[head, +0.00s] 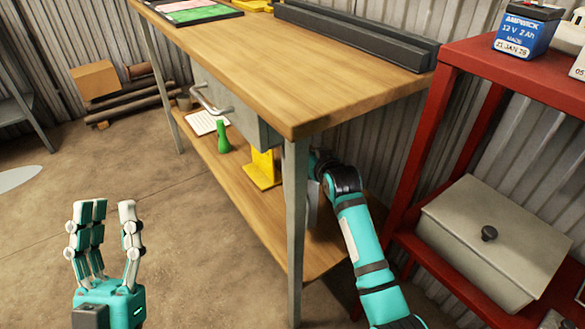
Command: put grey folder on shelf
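The wooden lower shelf (272,235) runs under the workbench. My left gripper (108,208) is open and empty, fingers pointing up, over the floor left of the bench. My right arm reaches under the benchtop from the right, behind the front metal leg. My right gripper (316,165) is mostly hidden by that leg and the benchtop, so its fingers cannot be made out. A narrow grey surface (312,206) shows just below it, above the shelf. It may be the grey folder, but I cannot tell whether it is held or touches the shelf.
A yellow bracket (262,170), a green bottle-shaped object (222,138) and a white keyboard-like item (207,122) stand on the shelf. The bench leg (295,230) is close to my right arm. A red rack (420,140) with a grey box (490,235) stands at right.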

